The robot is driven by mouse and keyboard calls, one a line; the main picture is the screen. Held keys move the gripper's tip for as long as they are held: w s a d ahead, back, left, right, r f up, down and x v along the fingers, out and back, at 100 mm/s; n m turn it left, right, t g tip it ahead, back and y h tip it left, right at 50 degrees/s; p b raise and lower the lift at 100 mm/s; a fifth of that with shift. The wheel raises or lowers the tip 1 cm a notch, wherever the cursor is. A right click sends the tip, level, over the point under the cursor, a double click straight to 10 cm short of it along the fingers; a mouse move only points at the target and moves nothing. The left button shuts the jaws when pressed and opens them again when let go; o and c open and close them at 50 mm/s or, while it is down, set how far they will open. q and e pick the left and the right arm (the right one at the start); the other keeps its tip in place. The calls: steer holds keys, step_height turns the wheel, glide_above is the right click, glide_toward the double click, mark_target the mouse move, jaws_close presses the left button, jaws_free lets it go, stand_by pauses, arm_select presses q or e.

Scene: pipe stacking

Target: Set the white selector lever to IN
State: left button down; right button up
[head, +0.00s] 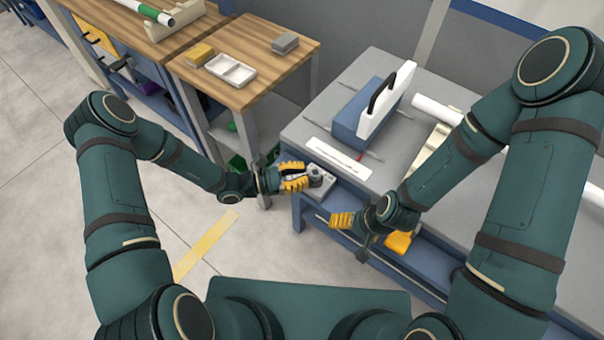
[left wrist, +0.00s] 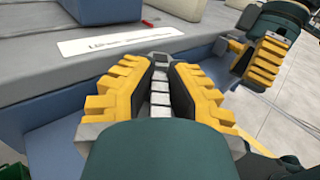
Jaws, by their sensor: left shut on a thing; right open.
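My left gripper (head: 293,177) is at the near left corner of the grey bench, its yellow fingers shut around the white selector lever (head: 294,177). The lever reaches to a grey selector block (head: 318,182) with a round knob. In the left wrist view, a pale grey-white strip, the lever (left wrist: 160,98), shows between the fingers of my left gripper (left wrist: 158,85). The fingers hide much of it, and I cannot read any IN mark. My right gripper (head: 342,220) is open and empty in front of the bench edge, to the right of the block.
A white label strip (head: 337,158) lies on the grey bench top (head: 300,130) behind the block. A blue fixture with a white plate (head: 386,104) stands farther back. A wooden table (head: 240,95) with a white tray (head: 231,69) stands at the left.

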arm_select(q)
steer(key=c, duration=1)
jaws_free()
steer(key=shift+d, duration=0.1)
steer(key=shift+o, duration=0.2)
steer(key=v, duration=1.2)
